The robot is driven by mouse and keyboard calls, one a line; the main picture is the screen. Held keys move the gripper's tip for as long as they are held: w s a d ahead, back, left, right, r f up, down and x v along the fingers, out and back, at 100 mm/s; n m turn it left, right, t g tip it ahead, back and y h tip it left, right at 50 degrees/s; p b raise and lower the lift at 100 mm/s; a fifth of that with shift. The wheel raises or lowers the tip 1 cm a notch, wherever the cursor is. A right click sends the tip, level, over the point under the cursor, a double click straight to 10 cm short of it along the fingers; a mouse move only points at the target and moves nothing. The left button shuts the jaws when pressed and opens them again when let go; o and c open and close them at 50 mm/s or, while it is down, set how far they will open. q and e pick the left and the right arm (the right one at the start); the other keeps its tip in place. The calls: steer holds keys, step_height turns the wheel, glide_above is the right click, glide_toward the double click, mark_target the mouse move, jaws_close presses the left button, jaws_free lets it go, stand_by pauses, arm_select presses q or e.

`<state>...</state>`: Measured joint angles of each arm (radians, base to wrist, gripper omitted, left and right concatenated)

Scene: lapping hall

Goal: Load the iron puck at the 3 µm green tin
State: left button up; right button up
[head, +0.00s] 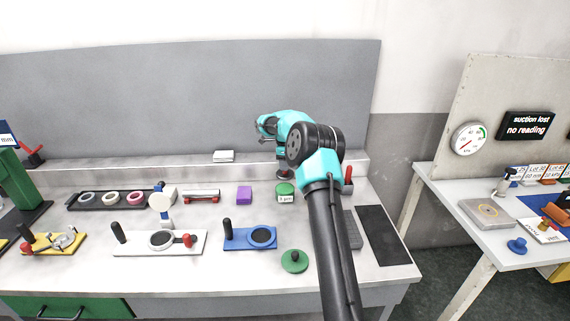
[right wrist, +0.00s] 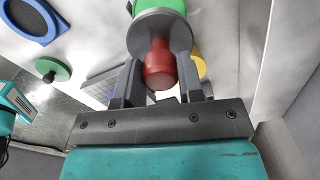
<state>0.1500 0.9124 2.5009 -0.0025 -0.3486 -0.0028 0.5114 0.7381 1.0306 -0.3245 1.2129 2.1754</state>
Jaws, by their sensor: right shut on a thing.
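My right gripper (right wrist: 160,75) is shut on the red knob of the iron puck (right wrist: 165,30), a grey disc, in the right wrist view. In the head view the puck (head: 283,174) shows as a grey disc beneath my right wrist, just above the green tin (head: 285,190) with its 3 µm label. In the right wrist view the puck hides most of the tin (right wrist: 160,5). I cannot tell whether puck and tin touch. My right fingers are hidden in the head view. My left gripper is not in view.
A green disc with a dark knob (head: 294,261) lies near the bench's front edge. A dark mat (head: 384,235) lies right.

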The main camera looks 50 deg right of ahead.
mark_target(285, 173)
steer(key=shift+f, duration=2.9)
steer(key=shift+f, duration=0.65)
stand_by(0.5)
steer(key=shift+r, duration=0.1)
steer(key=shift+r, duration=3.5)
